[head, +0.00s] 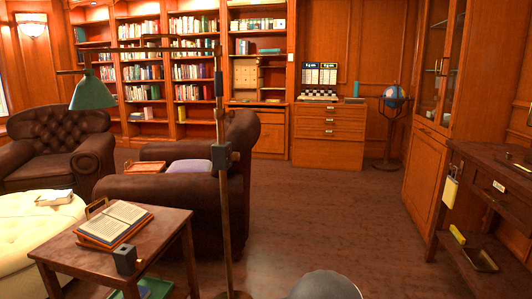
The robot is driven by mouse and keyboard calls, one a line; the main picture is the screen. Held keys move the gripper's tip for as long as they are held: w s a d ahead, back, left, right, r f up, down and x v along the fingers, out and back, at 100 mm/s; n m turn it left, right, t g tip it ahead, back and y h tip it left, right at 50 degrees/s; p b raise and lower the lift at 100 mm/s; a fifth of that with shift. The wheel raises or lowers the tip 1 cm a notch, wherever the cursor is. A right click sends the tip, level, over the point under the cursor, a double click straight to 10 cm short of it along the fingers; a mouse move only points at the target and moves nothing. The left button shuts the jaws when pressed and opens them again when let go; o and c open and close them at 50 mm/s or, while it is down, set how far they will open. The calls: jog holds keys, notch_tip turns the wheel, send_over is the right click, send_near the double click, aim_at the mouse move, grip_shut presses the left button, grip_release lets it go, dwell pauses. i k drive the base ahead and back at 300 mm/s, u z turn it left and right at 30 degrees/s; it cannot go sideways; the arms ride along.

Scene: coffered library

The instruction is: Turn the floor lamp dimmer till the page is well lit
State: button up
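The floor lamp has a thin upright brass pole (227,220) and a long horizontal arm with a green shade (92,92) hanging at its left end. A brass fitting (221,156) sits midway up the pole; I cannot tell whether it is the dimmer. A small dark grey box (124,261) is at the front edge of the wooden side table (85,262); its function is unclear. An open book (116,222) with pale pages lies tilted on a wooden stand on that table. The shade is above and left of the book. My gripper is not in view.
A brown leather armchair (165,189) stands behind the table, and a cream tufted ottoman (28,225) is at left. A dark desk (490,195) stands at right. A globe (393,97) and drawers (328,135) are at the back. The floor (320,225) in the middle is clear.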

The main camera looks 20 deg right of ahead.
aim_at(234, 156)
jog(key=u, duration=0.05)
jog(key=i, duration=0.95)
jog(key=u, duration=0.45)
